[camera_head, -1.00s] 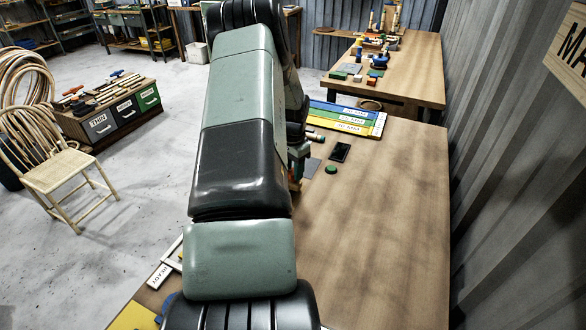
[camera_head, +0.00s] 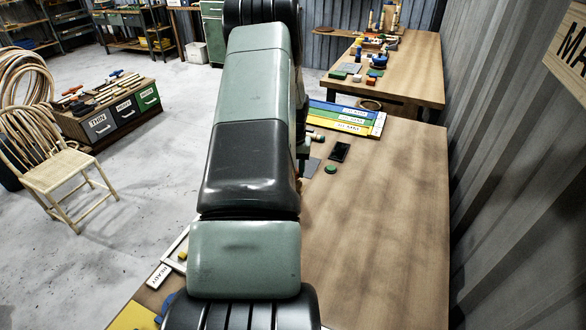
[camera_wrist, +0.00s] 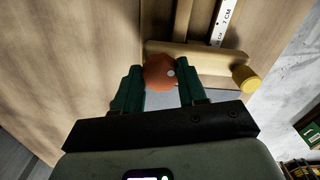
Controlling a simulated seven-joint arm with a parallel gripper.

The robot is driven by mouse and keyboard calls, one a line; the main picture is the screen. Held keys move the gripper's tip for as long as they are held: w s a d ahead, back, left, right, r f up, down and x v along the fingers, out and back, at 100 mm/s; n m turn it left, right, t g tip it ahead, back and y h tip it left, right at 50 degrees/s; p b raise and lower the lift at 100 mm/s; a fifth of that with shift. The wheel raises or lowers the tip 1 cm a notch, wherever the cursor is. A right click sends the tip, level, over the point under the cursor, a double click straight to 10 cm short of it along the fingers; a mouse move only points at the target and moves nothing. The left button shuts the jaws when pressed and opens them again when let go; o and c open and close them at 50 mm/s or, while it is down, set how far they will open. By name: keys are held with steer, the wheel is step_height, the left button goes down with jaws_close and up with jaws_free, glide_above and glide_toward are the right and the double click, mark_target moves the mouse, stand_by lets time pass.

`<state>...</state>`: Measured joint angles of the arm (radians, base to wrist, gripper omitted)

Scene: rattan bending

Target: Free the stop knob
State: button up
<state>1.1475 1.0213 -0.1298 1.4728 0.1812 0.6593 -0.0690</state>
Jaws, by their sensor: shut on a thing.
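In the wrist view, a round orange-red knob (camera_wrist: 159,72) with a pale spot sits against the near edge of a light wooden crossbar (camera_wrist: 205,57). My gripper (camera_wrist: 158,78) has its two dark green fingers on either side of the knob and is shut on it. A yellow cylindrical peg (camera_wrist: 246,79) is at the right end of the crossbar. A white strip marked "7 CM" (camera_wrist: 226,20) and a wooden bar (camera_wrist: 183,18) run up from the crossbar. In the head view, my arm hides the gripper and knob.
The workbench (camera_head: 380,230) is mostly clear on the right. A green puck (camera_head: 331,169), a dark phone-like block (camera_head: 340,152) and blue, green and yellow labelled strips (camera_head: 345,117) lie farther back. A chair (camera_head: 60,170) stands on the floor at left.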

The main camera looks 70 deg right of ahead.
steer(key=n, duration=0.5)
steer(key=shift+s+d+r+n, duration=0.1)
steer(key=shift+n, duration=0.2)
steer(key=shift+d+n, duration=0.1)
steer(key=shift+n, duration=2.2)
steer(key=o, duration=1.1)
steer(key=shift+c, duration=0.2)
step_height(320, 180, up, 11)
